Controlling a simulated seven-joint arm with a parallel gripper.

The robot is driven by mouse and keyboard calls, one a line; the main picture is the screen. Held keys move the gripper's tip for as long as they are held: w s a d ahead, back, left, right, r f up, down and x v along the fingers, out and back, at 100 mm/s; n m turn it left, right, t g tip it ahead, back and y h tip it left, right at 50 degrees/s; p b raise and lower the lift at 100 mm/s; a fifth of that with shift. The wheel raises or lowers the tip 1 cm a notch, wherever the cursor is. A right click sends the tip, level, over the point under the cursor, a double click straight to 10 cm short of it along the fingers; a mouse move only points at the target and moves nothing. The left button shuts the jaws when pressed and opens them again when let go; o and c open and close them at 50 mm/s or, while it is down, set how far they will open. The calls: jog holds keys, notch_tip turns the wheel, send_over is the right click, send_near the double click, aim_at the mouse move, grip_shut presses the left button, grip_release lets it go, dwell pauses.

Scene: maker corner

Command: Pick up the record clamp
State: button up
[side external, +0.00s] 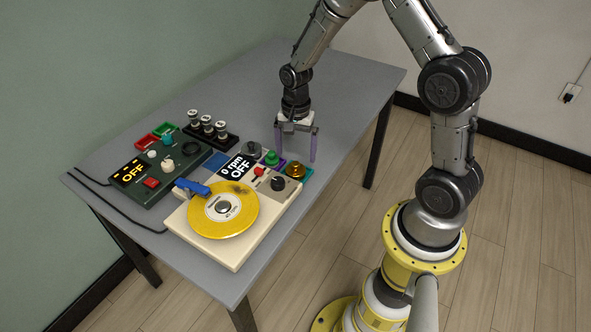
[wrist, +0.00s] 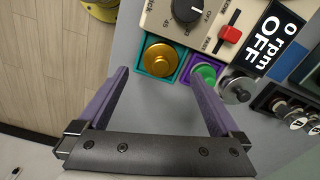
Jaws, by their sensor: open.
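Three knobbed, clamp-like pieces stand in a row beside the record player: a gold one (side external: 295,170) on a teal square, a green one (side external: 271,157) on a purple square, and a grey one (side external: 254,149). I cannot tell which is the record clamp. A small silver piece (side external: 223,207) sits at the centre of the yellow record. My gripper (side external: 296,153) is open and empty above the table, behind the row.
The cream record player (side external: 238,255) holds the yellow record (side external: 217,225), a blue tonearm part (side external: 192,187) and a display reading "0 rpm OFF" (side external: 236,167). A dark green box (side external: 135,180) and a black rack of spools (side external: 207,127) stand left. The table's far end (side external: 345,75) is clear.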

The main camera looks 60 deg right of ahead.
aim_at(295, 163)
notch_tip(295, 163, down, 5)
jog(key=shift+a+f, duration=0.1)
dwell(0.3)
jog(key=shift+w, duration=0.1)
grip_shut()
